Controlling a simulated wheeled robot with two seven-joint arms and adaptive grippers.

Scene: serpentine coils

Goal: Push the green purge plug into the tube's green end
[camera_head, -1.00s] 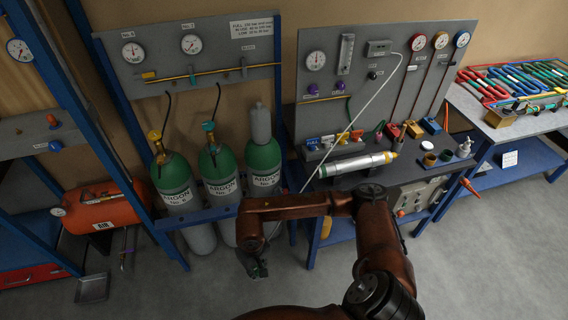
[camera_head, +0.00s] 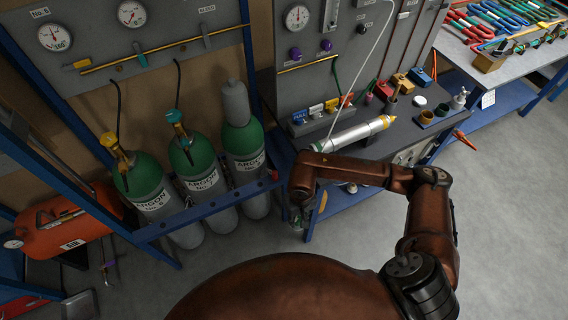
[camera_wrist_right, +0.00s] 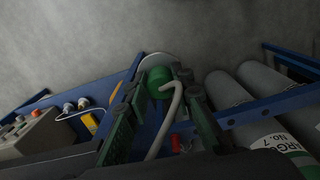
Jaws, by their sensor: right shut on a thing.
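The silver tube (camera_head: 352,135) lies on the workbench in the head view. Its green end (camera_head: 316,146) points left and its yellow-orange end points right. My right gripper (camera_head: 298,218) hangs in front of the bench's left edge, below and left of the green end and apart from it. In the right wrist view, the gripper (camera_wrist_right: 163,105) is shut on the green purge plug (camera_wrist_right: 160,78), whose green body shows between the fingers. A white hose (camera_wrist_right: 168,118) curves in front of the plug. In the head view the plug is too small to make out. My left gripper is not in view.
Green argon cylinders (camera_head: 195,165) stand in a blue rack left of the gripper. A white hose (camera_head: 376,48) runs from the panel down past the tube. Small blocks and cups (camera_head: 428,118) crowd the bench's right. Grey floor (camera_head: 510,210) is clear at right.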

